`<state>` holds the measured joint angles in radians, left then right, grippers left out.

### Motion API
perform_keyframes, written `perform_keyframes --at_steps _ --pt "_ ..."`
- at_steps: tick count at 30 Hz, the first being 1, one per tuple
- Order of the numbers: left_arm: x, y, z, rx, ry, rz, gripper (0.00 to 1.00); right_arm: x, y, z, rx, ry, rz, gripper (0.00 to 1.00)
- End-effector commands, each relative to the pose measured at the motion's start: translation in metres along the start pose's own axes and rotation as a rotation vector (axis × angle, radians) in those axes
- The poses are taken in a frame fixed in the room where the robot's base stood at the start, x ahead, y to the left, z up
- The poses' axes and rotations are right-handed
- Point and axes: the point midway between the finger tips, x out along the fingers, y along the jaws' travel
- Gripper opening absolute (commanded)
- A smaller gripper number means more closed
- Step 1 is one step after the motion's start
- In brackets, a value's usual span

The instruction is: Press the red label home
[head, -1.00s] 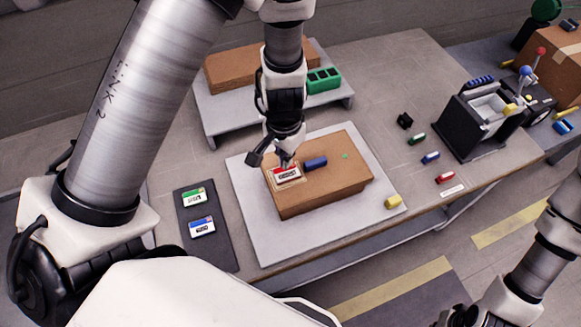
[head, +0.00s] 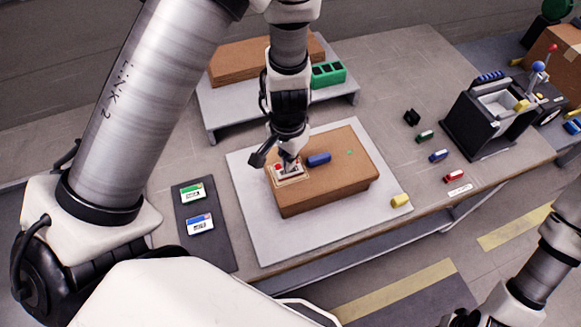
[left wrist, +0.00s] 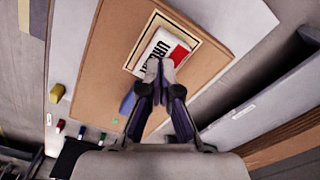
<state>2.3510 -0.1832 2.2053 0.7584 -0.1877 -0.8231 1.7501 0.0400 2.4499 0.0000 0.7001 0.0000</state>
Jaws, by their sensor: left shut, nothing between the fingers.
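The red label (head: 278,167) is a white block with a red band and dark lettering. It lies inside a dark-outlined frame on top of the brown box (head: 335,187). My left gripper (head: 290,166) is over it, pointing down, and hides part of it. In the left wrist view the shut fingertips (left wrist: 160,70) appear at the edge of the label (left wrist: 158,48), near its red part. Nothing is between the fingers. Whether the tips touch the label, and whether it lies fully flat, I cannot tell. My right gripper is out of view.
A blue piece (head: 318,159) lies on the box beside the frame. Green (head: 192,192) and blue (head: 200,224) labels lie on a dark mat at left. A raised shelf (head: 225,110) stands behind. Several small coloured pieces and a black holder (head: 488,118) are at right.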

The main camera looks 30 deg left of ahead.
Motion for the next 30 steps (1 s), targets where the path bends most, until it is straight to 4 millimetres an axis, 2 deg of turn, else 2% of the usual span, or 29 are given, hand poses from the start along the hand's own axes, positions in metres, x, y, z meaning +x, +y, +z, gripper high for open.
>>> perform_keyframes --at_steps 30 --pt "0.006 0.0 0.0 0.0 0.0 0.0 0.0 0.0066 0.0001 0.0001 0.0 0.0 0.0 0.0"
